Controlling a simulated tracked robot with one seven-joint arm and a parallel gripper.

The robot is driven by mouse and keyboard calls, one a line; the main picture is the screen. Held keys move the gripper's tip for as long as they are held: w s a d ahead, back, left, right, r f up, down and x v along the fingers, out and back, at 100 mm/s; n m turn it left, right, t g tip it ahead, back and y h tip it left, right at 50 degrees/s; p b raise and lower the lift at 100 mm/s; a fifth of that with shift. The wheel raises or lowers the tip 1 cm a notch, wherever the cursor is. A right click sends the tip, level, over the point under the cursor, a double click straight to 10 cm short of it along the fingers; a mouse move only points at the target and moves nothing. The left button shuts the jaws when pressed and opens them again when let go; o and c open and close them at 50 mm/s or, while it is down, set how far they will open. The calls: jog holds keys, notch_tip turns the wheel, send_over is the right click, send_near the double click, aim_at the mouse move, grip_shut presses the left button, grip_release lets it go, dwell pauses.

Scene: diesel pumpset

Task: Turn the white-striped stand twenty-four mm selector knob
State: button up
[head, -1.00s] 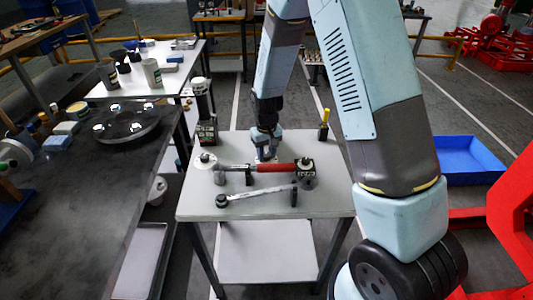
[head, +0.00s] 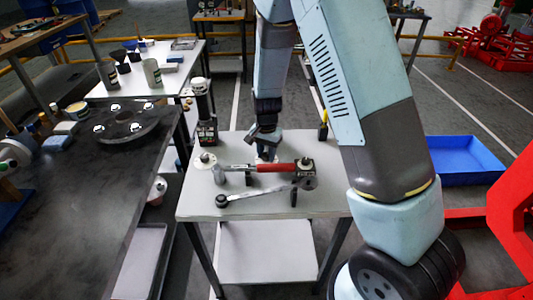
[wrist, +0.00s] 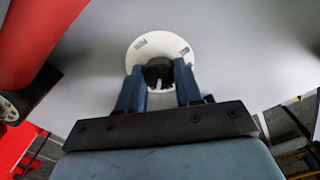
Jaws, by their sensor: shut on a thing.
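The selector knob (wrist: 158,72) is a small dark knob with a white stripe, seen in the wrist view. It stands on a round white base (wrist: 150,46) with slots, on the grey table. My gripper (wrist: 160,78) is shut on the knob, one blue finger on each side. In the head view my gripper (head: 266,150) reaches down to the table behind the red-handled torque wrench, and the knob cannot be made out there.
The torque wrench with a red handle (head: 275,167) rests on supports close in front of my gripper. A ratchet wrench (head: 250,194) lies nearer the front. A dark cylinder (head: 204,105) stands at the table's back left, and a yellow-topped item (head: 324,118) at the back right.

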aim_at(267, 154)
jog(key=shift+w+d+m, duration=0.1)
jog(key=shift+w+m, duration=0.05)
jog(key=shift+m, duration=0.45)
jog(key=o, duration=1)
jog(key=shift+o, duration=0.2)
jog(key=shift+r, duration=0.1)
notch_tip(267, 154, up, 14)
jog(key=shift+f, duration=0.25)
